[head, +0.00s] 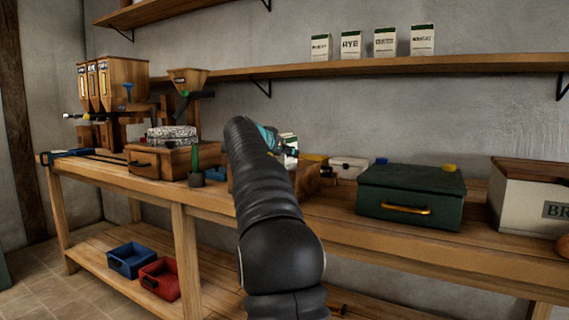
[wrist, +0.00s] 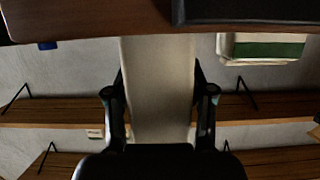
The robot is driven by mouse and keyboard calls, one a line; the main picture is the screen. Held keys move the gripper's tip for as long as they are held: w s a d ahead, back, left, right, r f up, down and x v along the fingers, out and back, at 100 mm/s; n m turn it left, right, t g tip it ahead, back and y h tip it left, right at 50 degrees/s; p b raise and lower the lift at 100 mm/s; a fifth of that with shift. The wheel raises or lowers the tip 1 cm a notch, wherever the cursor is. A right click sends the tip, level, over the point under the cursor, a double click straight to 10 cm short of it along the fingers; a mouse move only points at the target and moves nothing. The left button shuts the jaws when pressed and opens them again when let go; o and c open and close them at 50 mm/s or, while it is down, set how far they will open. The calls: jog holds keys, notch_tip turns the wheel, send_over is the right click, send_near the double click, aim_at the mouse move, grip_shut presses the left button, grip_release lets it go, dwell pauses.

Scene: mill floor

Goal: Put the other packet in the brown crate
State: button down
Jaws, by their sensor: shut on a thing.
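My gripper (wrist: 159,95) is shut on a pale packet (wrist: 158,75), which stands between its two fingers in the wrist view. In the head view my arm hides most of the gripper (head: 268,138). A white and green packet (head: 289,140) shows just beside it; I cannot tell there whether it is the held one. A brown wooden crate (head: 306,181) stands on the bench, partly hidden behind my arm. Another white packet with a green band (wrist: 265,48) shows in the wrist view, apart from the fingers.
A dark green box (head: 410,196) and a cream bin (head: 525,205) stand right on the bench. A wooden drawer box (head: 160,162) stands left. Several packets line the wall shelf (head: 400,70). Blue (head: 130,260) and red (head: 160,279) bins sit below.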

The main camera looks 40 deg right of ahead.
aim_at(284, 163)
jog(key=shift+f, duration=1.5)
jog(key=shift+f+b, duration=0.6)
jog(key=shift+b, duration=0.4)
jog(key=shift+c, duration=2)
grip_release()
jog(key=shift+r, duration=0.1)
jog(key=shift+r+p, duration=0.3)
jog(key=shift+p, duration=0.2)
jog(key=b+v, duration=0.1)
jog(key=v, duration=1.1)
jog(key=shift+r, duration=0.2)
